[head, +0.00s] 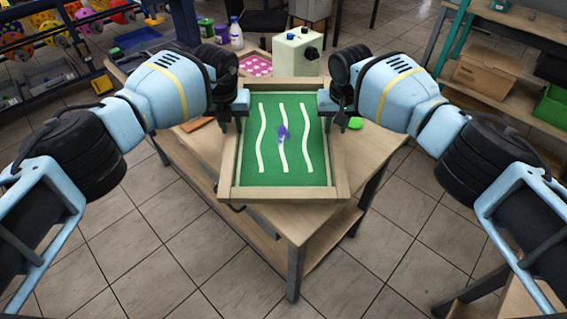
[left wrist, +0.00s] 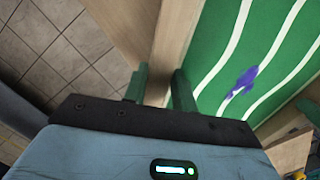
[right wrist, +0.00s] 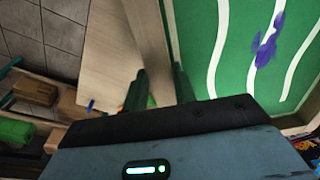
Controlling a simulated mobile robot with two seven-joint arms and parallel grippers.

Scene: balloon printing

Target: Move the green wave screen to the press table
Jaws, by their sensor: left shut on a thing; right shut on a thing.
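The green wave screen (head: 262,165) is a wooden frame around a green panel with three white wavy lines and a purple smear in the middle. It is in the centre of the head view, over the wooden table. My left gripper (head: 240,108) is shut on the frame's left side bar, and my right gripper (head: 328,104) is shut on its right side bar. The frame's left edge also shows between the fingers in the left wrist view (left wrist: 176,50), and its right edge in the right wrist view (right wrist: 150,45). I cannot tell whether the frame touches the table.
The wooden table (head: 300,218) has a pale green machine (head: 297,52), a pink dotted screen (head: 256,65) and bottles (head: 236,35) towards its back. A shelf with a cardboard box (head: 489,72) stands at the right.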

